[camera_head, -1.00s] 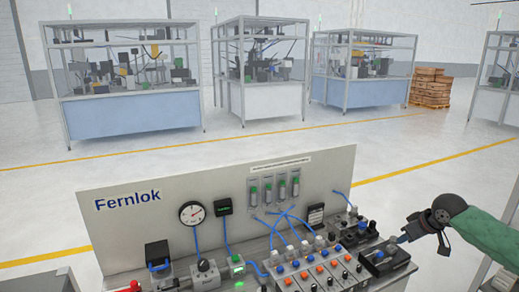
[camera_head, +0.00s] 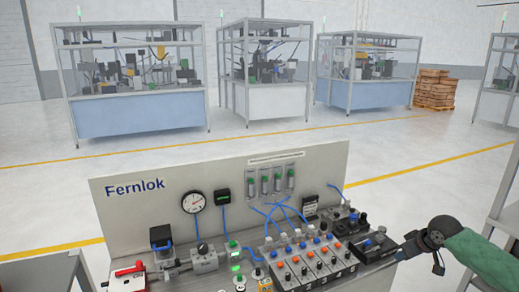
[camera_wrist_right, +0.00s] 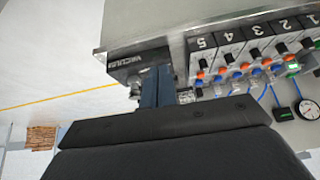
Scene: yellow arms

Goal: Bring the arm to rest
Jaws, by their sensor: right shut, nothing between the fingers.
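My right gripper (camera_head: 401,254) is at the right end of the control bench in the head view, on a green and black arm. Its blue-grey fingers are shut with nothing between them. In the right wrist view the closed fingers (camera_wrist_right: 158,88) point toward the bench, overlapping a black box labelled like "VACUUM" (camera_wrist_right: 130,64) in the picture. In the head view a black box (camera_head: 372,246) lies just left of the fingertips. I cannot tell whether they touch it. My left gripper is out of view.
The bench has a "Fernlok" back panel (camera_head: 130,215), a round gauge (camera_head: 193,202), a row of numbered valves (camera_head: 310,262) and blue hoses. A grey frame (camera_head: 505,200) stands at the right. Glazed machine cells (camera_head: 140,118) and stacked pallets (camera_head: 434,90) are far behind, across open floor.

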